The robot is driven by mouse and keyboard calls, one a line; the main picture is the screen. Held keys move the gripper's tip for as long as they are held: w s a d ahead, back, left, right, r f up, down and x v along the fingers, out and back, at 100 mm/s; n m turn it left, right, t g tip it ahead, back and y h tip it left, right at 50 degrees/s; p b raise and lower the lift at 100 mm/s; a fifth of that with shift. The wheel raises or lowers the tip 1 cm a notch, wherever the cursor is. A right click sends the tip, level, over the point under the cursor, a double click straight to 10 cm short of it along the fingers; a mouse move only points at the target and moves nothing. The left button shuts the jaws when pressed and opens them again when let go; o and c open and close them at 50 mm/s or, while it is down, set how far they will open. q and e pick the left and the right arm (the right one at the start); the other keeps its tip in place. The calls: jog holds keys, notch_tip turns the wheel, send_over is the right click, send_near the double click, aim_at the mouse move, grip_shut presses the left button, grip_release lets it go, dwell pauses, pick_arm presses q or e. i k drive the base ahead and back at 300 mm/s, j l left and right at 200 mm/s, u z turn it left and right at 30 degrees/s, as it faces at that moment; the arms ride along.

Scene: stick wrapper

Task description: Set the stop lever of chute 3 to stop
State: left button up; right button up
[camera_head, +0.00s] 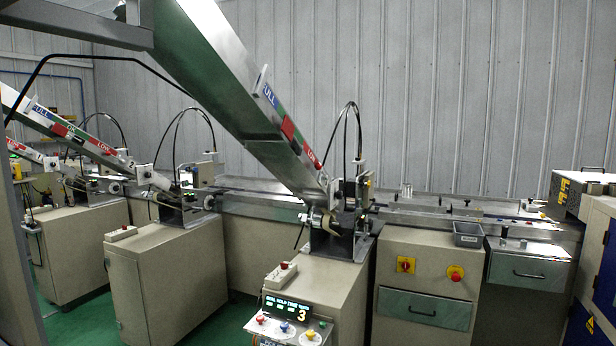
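Chute 3 (230,95) is the large grey metal channel sloping from the top down to the right, with blue FULL, red and LOW labels on its side. Its lower end meets a feeder mechanism (340,222) on a beige cabinet. A small light plate (332,192) stands at the chute's lower end. I cannot tell which part is the stop lever or how it is set. Neither of my grippers is in view.
Chute 2 (75,138) and another chute slope down at the left onto similar cabinets (165,275). A long metal conveyor (470,220) runs to the right. A grey tray (468,235) sits near a red button (455,273). Green floor (225,318) shows between cabinets.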

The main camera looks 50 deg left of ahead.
aim_at(318, 167)
jog(key=i+j+u, duration=0.15)
jog(key=i, duration=0.3)
jog(key=i+j+u, duration=0.2)
jog(key=i, duration=0.3)
jog(key=i+j+u, duration=0.1)
jog(key=j, duration=0.25)
jog(key=i+j, duration=0.2)
jog(key=j, duration=0.15)
jog(key=i+j+u, duration=0.15)
jog(key=j, duration=0.2)
jog(key=i+j, duration=0.15)
jog(key=j, duration=0.2)
jog(key=j+u, duration=0.15)
jog(key=j, duration=0.2)
